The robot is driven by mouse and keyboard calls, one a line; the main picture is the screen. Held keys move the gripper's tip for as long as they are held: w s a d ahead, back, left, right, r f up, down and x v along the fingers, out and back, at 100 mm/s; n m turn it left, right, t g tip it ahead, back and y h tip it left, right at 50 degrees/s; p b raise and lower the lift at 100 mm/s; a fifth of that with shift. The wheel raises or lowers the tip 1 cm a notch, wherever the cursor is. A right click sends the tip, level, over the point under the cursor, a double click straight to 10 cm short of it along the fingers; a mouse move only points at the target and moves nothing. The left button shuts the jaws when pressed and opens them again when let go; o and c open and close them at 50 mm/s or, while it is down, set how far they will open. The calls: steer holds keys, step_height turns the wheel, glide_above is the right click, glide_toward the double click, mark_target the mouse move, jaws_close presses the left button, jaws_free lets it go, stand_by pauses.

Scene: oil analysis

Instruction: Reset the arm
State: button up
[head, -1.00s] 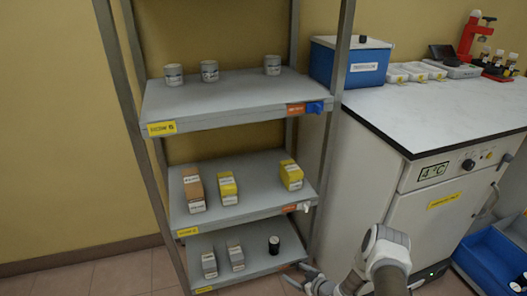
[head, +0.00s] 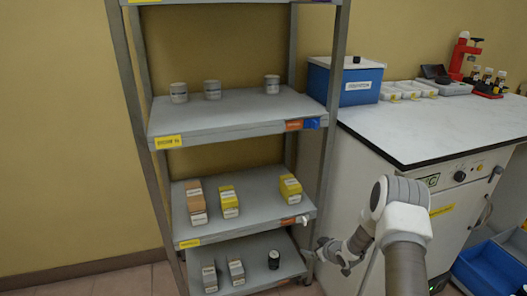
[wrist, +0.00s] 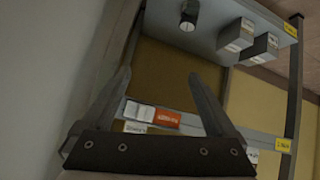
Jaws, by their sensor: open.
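My gripper (head: 343,258) is at the right side of the grey shelf rack, near the level between the middle and lowest visible shelves. In the wrist view my gripper (wrist: 165,85) shows two fingers spread apart with nothing between them. Behind the fingers are the rack's shelf edge and an orange label (wrist: 166,116). My arm (head: 400,215) is bent and comes up from the lower right of the head view.
The rack's upper shelf (head: 240,108) holds white cups. The middle shelf (head: 255,195) holds small boxes; the lower shelf (head: 255,248) holds grey boxes and a black-topped jar (head: 273,259). A white cabinet with a worktop (head: 430,125) and a blue bin (head: 490,268) stand right.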

step_height(320, 180, up, 18)
steer(key=d+m+h, duration=0.1)
steer(key=d+h, duration=0.1)
steer(key=h, duration=0.1)
steer(key=s+r+m+g+h, duration=0.1)
steer(key=s+r, duration=0.3)
steer(key=r, duration=0.3)
steer(key=s+r+m+h, duration=0.1)
steer(key=s+r, duration=0.3)
steer(key=r, duration=0.3)
steer(key=s+a+r+m+g, duration=0.1)
steer(key=s+r, duration=0.4)
steer(key=s, duration=0.3)
steer(key=s+a+r+m, duration=0.1)
steer(key=s+r, duration=0.4)
steer(key=s, duration=0.3)
steer(key=s+a+m+g+y, duration=0.1)
steer(key=s+a, duration=0.1)
steer(key=s, duration=0.7)
steer(key=s+a+m+g, duration=0.1)
steer(key=s+a, duration=0.2)
steer(key=s, duration=0.5)
step_height(320, 180, up, 29)
steer(key=p, duration=2.8)
steer(key=shift+w+d, duration=0.15)
steer(key=shift+d, duration=0.1)
